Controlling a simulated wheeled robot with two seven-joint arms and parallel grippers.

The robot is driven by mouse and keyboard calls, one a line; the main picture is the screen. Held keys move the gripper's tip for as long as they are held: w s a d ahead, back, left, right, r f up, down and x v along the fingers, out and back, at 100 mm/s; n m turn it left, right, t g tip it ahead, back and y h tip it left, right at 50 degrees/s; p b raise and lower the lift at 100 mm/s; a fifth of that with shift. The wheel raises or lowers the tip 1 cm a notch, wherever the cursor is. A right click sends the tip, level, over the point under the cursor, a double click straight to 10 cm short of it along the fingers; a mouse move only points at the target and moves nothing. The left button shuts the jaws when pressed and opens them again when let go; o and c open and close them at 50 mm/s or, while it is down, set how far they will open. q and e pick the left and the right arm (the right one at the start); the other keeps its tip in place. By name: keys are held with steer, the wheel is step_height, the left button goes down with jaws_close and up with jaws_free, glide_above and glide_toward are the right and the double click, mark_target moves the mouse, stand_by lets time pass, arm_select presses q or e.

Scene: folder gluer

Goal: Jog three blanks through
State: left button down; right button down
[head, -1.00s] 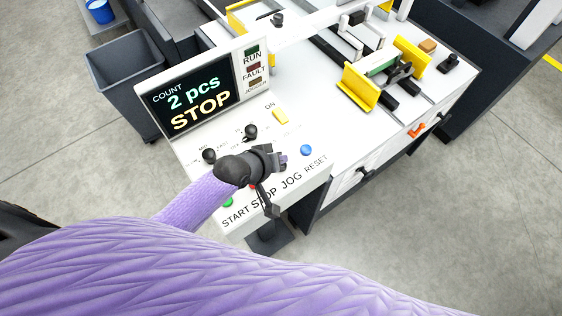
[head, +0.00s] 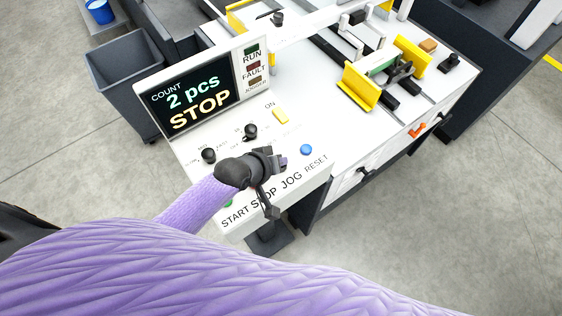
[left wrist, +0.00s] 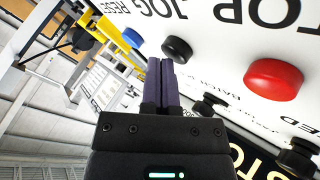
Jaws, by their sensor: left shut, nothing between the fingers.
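The control panel (head: 186,141) has a screen (head: 191,97) that reads COUNT 2 pcs and STOP. My left gripper (head: 281,162) is shut and empty, low over the panel above the JOG label (head: 291,180). In the left wrist view its fingertips (left wrist: 160,62) are beside the black button (left wrist: 177,49) near the JOG lettering; I cannot tell whether they touch. The red STOP button (left wrist: 276,80) lies clear of the fingers. The blue RESET button (head: 306,149) is right of the gripper. The green START button (head: 228,203) is partly hidden by my arm. My right gripper is out of view.
Yellow guides (head: 360,87) and a green piece (head: 382,65) stand on the machine bed. A grey bin (head: 126,73) is at the left.

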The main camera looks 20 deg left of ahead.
arm_select(q)
steer(key=shift+f, duration=0.3)
steer(key=shift+r, duration=0.15)
stand_by(0.3)
steer(key=shift+r+p, duration=0.75)
steer(key=shift+p, duration=0.1)
step_height(320, 180, up, 5)
steer(key=p, duration=0.5)
steer(key=shift+r+p, duration=0.1)
steer(key=shift+p, duration=0.2)
